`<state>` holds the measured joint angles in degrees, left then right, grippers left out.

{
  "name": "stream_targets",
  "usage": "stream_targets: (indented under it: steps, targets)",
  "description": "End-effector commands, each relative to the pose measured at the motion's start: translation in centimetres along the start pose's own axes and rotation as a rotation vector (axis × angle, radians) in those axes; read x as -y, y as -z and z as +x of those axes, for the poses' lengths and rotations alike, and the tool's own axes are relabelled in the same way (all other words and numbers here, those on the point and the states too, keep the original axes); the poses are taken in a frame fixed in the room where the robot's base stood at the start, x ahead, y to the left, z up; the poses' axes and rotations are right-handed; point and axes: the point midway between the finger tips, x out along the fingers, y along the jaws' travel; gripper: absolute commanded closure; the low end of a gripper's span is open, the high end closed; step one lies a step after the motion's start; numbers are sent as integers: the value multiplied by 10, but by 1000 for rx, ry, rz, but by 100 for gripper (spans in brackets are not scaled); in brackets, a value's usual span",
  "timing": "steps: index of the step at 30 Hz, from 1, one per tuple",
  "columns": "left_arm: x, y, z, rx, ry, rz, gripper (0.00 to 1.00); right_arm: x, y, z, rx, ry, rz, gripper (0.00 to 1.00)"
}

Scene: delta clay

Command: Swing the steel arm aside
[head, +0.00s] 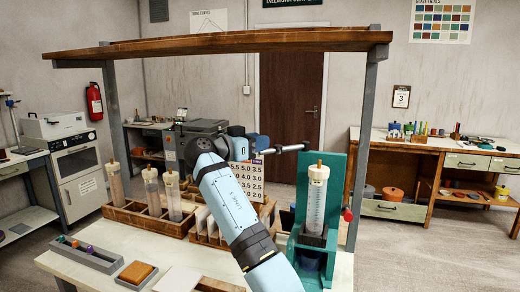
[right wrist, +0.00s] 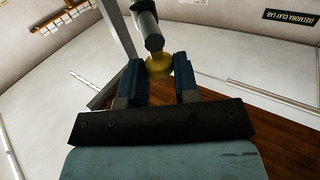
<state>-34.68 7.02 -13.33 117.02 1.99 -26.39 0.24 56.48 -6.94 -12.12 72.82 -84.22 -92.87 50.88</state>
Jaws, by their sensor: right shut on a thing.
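The steel arm (head: 285,149) is a thin, roughly level rod in the head view, reaching from my right gripper to the top of a teal stand (head: 337,185). In the right wrist view the steel arm (right wrist: 147,28) ends in a yellow knob (right wrist: 158,66). My right gripper (right wrist: 159,72) has its two dark blue fingers closed on either side of this knob. In the head view the right gripper (head: 255,146) is partly hidden by its own wrist. A clear graduated cylinder with a cream cap (head: 317,195) stands upright in the teal stand. My left gripper is not in view.
A wooden beam (head: 220,42) on grey posts spans above the bench (head: 190,258). Capped tubes (head: 152,190) stand in a wooden rack at left. A number card (head: 247,180) stands behind my arm. A grey tray (head: 90,254) and orange block (head: 136,271) lie front left.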

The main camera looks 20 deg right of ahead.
Motion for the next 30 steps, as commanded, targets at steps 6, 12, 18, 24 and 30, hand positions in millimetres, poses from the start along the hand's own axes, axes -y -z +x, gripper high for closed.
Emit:
stream_targets:
  steps: [6,12,18,24,30]
  targets:
    - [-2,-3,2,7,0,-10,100,2,0,2,0,-31,0,100]
    - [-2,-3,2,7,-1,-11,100,2,1,2,-1,-34,1,100]
    - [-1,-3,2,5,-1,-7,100,2,2,2,-1,-33,2,67]
    - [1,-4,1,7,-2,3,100,2,1,2,-1,-33,1,47]
    - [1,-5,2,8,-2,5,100,2,0,0,0,-33,0,47]
